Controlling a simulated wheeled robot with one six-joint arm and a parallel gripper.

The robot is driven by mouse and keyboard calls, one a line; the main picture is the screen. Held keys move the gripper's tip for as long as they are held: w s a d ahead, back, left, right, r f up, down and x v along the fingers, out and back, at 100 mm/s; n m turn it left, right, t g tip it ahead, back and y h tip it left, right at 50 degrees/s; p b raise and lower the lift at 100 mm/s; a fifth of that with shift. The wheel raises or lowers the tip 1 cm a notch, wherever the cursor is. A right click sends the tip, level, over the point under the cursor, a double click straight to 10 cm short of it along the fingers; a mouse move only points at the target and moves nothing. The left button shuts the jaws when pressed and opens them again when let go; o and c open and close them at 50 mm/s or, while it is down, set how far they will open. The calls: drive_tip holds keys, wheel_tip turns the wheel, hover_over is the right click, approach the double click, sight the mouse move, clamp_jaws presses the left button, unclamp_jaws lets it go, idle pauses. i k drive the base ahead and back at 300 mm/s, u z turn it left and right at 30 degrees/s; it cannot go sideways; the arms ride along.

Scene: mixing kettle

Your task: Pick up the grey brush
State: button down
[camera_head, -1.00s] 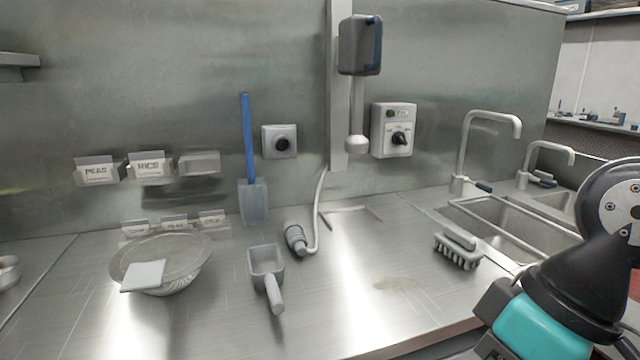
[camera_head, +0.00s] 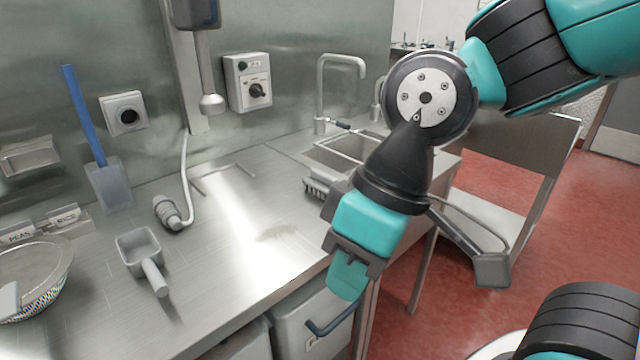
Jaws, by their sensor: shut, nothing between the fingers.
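The grey brush (camera_head: 319,185) lies bristles down on the steel counter, near the front left of the sink. Its right part is hidden behind my arm. My gripper (camera_head: 346,282) points downward, in front of the brush and lower in the picture, near the counter's front edge. Its fingers are shut with nothing between them. It does not appear to touch the brush.
A grey scoop (camera_head: 140,252), a grey hose nozzle (camera_head: 167,212) and a mesh bowl (camera_head: 35,275) are on the counter's left. A tap (camera_head: 322,95) stands behind the sink. The counter's middle is clear. Grey bins (camera_head: 300,318) stand below.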

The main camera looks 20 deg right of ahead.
sight(319, 183)
drive_tip(key=u, duration=0.55)
drive_tip(key=k, duration=1.3)
drive_tip(key=i, duration=0.45)
drive_tip(key=z, duration=0.85)
drive_tip(key=i, duration=1.45)
drive_tip(key=u, duration=0.85)
